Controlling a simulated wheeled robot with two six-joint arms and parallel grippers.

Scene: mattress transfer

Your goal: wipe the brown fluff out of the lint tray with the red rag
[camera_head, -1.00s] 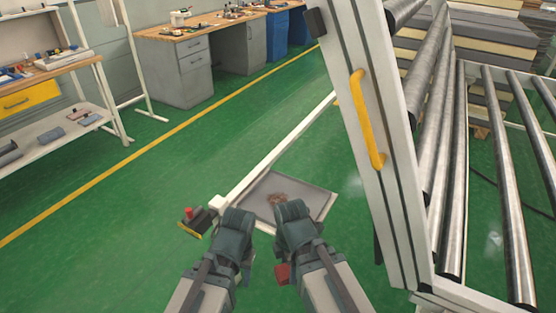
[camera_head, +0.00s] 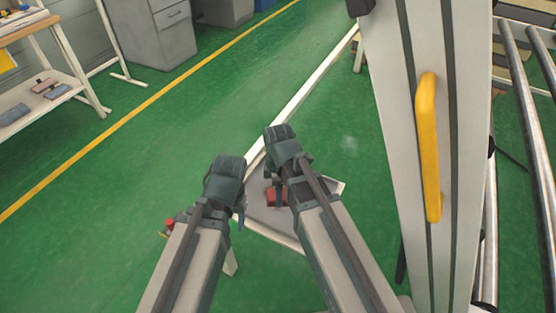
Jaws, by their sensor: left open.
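The grey lint tray (camera_head: 265,222) is below my grippers, partly covered by my arms. The red rag (camera_head: 277,197) shows as a small red block at the fingertips of my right gripper (camera_head: 279,186). That gripper is shut on it and holds it over the tray; I cannot tell whether the rag touches the tray floor. My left gripper (camera_head: 240,214) is open and empty at the tray's left side. The brown fluff is not visible now; my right gripper and the rag cover part of the tray.
A white post with a yellow handle (camera_head: 428,150) stands close on the right, with metal rollers (camera_head: 530,120) beyond it. A white rail (camera_head: 305,95) runs back from the tray. A red button (camera_head: 169,224) is left of the tray. Green floor lies open on the left.

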